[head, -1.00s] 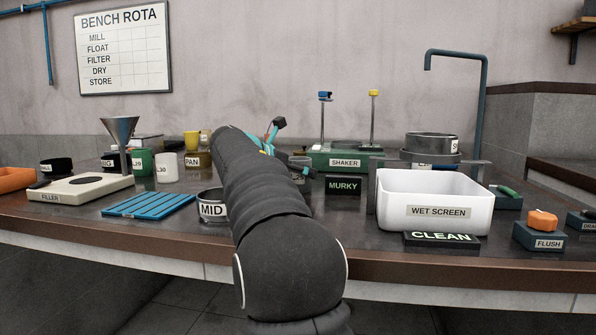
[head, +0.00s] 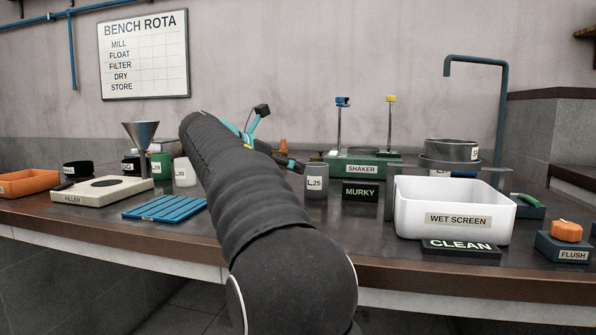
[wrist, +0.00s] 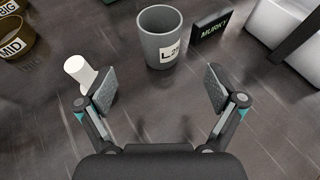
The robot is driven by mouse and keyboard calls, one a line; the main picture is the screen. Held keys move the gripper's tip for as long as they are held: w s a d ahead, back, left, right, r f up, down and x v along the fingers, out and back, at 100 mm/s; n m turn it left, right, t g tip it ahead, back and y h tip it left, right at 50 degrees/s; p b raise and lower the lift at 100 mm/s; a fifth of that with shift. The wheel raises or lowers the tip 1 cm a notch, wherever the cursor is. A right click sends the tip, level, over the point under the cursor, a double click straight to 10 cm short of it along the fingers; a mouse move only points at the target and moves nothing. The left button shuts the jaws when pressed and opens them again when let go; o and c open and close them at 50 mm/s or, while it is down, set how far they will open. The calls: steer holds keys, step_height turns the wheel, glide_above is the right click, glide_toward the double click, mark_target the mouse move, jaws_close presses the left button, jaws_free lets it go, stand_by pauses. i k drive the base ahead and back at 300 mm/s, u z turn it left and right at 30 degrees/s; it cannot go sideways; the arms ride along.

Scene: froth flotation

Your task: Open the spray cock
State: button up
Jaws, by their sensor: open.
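A green lever (head: 526,200) on a low blue base stands right of the white wet screen tub, near the foot of a blue bent pipe (head: 503,120). No readable label shows on it, so I cannot be sure it is the spray cock, nor tell its setting. My gripper (head: 278,137) is left of the tub, far from the lever and partly hidden behind my arm. In the wrist view my gripper (wrist: 160,92) is open and empty, fingers wide apart above the bench. The lever is not in the wrist view.
A grey L25 cup (wrist: 162,38) and the MURKY sign (wrist: 212,28) are just beyond the fingers. The wet screen tub (head: 418,215), CLEAN sign (head: 461,246) and orange FLUSH knob (head: 566,231) are at right. The shaker (head: 362,166) stands behind.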

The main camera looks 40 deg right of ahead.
mark_target(527, 199)
steer(key=k, duration=1)
